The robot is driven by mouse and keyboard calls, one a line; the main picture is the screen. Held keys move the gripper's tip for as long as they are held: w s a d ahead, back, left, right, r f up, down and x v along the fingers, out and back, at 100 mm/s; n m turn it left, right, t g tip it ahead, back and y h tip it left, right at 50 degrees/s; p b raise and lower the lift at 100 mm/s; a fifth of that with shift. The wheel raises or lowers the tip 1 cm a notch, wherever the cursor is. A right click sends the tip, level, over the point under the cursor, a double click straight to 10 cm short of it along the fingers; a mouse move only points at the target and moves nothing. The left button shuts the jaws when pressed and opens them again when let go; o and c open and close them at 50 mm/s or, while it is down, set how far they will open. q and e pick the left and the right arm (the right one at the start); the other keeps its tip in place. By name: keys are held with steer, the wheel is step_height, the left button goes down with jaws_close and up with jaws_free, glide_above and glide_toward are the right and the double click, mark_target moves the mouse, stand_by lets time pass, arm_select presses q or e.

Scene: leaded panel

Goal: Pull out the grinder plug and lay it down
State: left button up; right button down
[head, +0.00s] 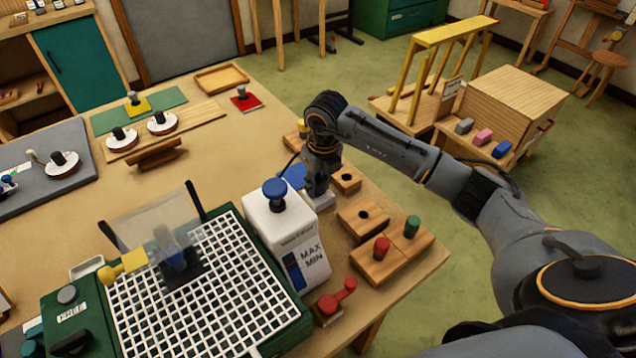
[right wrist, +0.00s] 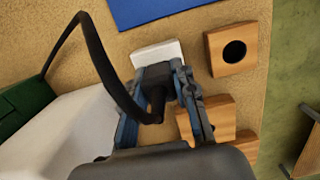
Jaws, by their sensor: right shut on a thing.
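My right gripper (head: 317,188) reaches down behind the white tank on the table. In the right wrist view, its two blue-grey fingers (right wrist: 162,88) are shut on the black grinder plug (right wrist: 157,98). A thick black cable (right wrist: 88,42) loops from the plug towards the green grinder housing at left. The plug is at the white socket block (right wrist: 158,52); I cannot tell how far it is in. The socket block also shows in the head view (head: 325,201). The grinder (head: 55,306) is a green box with a white grid top. My left gripper is not in view.
The white tank (head: 262,213) with a blue knob stands close left of my right gripper. Wooden blocks with holes (head: 352,228) and red and green pegs stand at right. A blue mat (right wrist: 150,10) lies beyond the socket. Bare table (head: 225,165) lies left of the tank.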

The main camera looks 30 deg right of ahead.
mark_target(318, 178)
steer(key=shift+w+r, duration=0.15)
steer(key=shift+r, duration=0.2)
steer(key=shift+r+p, duration=0.45)
steer(key=shift+r, duration=0.05)
stand_by(0.8)
steer(key=shift+r+p, duration=0.35)
steer(key=shift+r, duration=0.35)
steer(key=shift+s+f, duration=0.1)
steer(key=shift+s, duration=0.1)
